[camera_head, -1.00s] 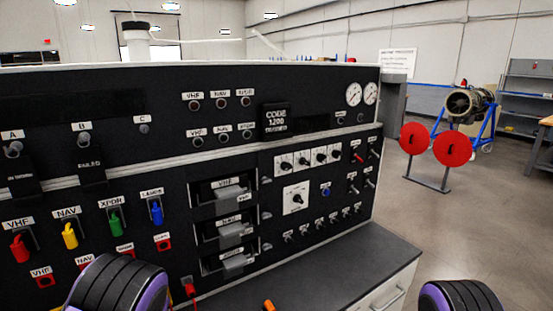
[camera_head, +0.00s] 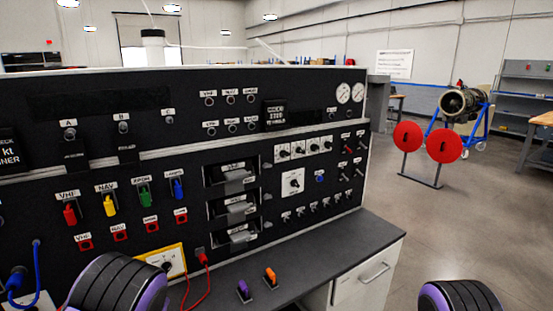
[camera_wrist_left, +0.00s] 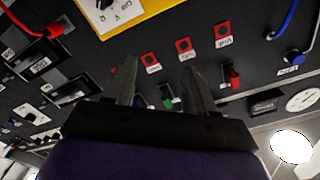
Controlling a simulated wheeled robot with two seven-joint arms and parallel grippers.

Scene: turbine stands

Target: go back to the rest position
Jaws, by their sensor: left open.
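My left gripper (camera_wrist_left: 158,70) shows in the left wrist view with its two dark fingers apart and nothing between them. It faces the black control panel, with red jacks (camera_wrist_left: 183,45) and coloured switches beyond the fingers; I cannot tell the exact gap. In the head view only my left arm's black and purple link shows at the bottom left; the gripper there is out of frame. My right arm's link shows at the bottom right, and its gripper is not in view.
The black panel (camera_head: 185,190) stands on a dark counter (camera_head: 300,262). A yellow meter (camera_head: 173,262), red cable (camera_head: 206,280), purple plug (camera_head: 243,289) and orange plug (camera_head: 270,277) are near its front. Open floor (camera_head: 430,220) lies right, before the red discs (camera_head: 443,145).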

